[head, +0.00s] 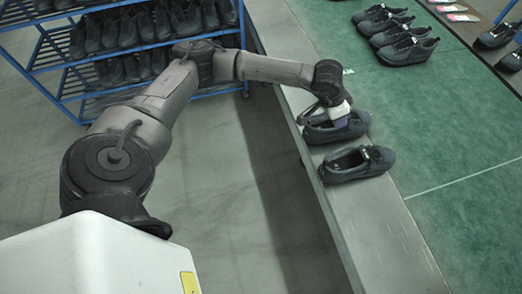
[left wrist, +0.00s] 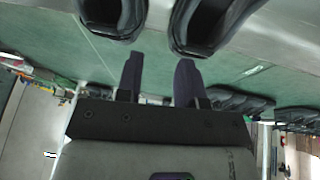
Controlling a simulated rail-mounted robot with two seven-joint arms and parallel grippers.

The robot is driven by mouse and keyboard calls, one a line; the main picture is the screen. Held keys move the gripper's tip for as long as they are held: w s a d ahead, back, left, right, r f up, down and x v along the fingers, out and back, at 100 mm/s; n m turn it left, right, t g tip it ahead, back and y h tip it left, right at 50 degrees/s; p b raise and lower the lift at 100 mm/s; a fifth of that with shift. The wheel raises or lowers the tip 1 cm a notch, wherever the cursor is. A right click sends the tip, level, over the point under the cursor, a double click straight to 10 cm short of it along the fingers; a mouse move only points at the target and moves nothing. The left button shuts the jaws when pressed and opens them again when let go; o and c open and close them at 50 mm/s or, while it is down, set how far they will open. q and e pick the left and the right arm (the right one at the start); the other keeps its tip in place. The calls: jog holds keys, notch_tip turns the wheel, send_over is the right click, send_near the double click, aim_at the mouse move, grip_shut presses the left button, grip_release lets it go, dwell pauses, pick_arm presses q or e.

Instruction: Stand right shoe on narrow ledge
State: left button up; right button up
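Two dark shoes stand sole-down side by side on the narrow grey ledge (head: 385,235). The farther shoe (head: 352,128) is partly hidden by my left gripper (head: 338,121); the nearer shoe (head: 357,166) is in full view. I cannot tell for sure which is the right shoe. Two shoes, one at upper left (left wrist: 112,15) and one at upper right (left wrist: 203,28), show past the fingertips. My right gripper is not in view.
A green surface (head: 455,150) lies right of the ledge, with several dark shoes (head: 400,40) at its far end. More shoes sit on the far right. A blue rack (head: 150,45) full of shoes stands at back left. The near part of the ledge is clear.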

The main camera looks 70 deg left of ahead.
pick_arm(q)
jog(key=s+d+r+n+t+h, duration=0.2)
jog(key=d+n+h, duration=0.35)
jog(key=d, duration=0.35)
jog(key=s+d+r+n+t+h, duration=0.1)
jog(key=s+d+r+n+h, duration=0.2)
jog(key=d+n, duration=0.4)
jog(key=s+d+r+n+t+h, duration=0.15)
jog(key=d+n+h, duration=0.35)
jog(key=d, duration=0.5)
jog(key=s+a+f+m+t+y, duration=0.35)
jog(key=a+m+y, duration=0.35)
jog(key=m, duration=0.9)
jog(key=s+a+f+m+t+y, duration=0.2)
jog(key=a+f+m+t+y, duration=0.25)
jog(key=m+y, duration=0.85)
jog(key=s+f+n+g+h, duration=0.2)
jog(key=s+f+n+g, duration=0.3)
jog(key=s, duration=0.5)
jog(key=s+f+n+g+h, duration=0.3)
jog(key=s+f+n+g, duration=0.3)
jog(key=s, duration=0.5)
jog(key=shift+a+f+g, duration=0.4)
jog(key=shift+f+g, duration=0.5)
jog(key=shift+g, duration=0.25)
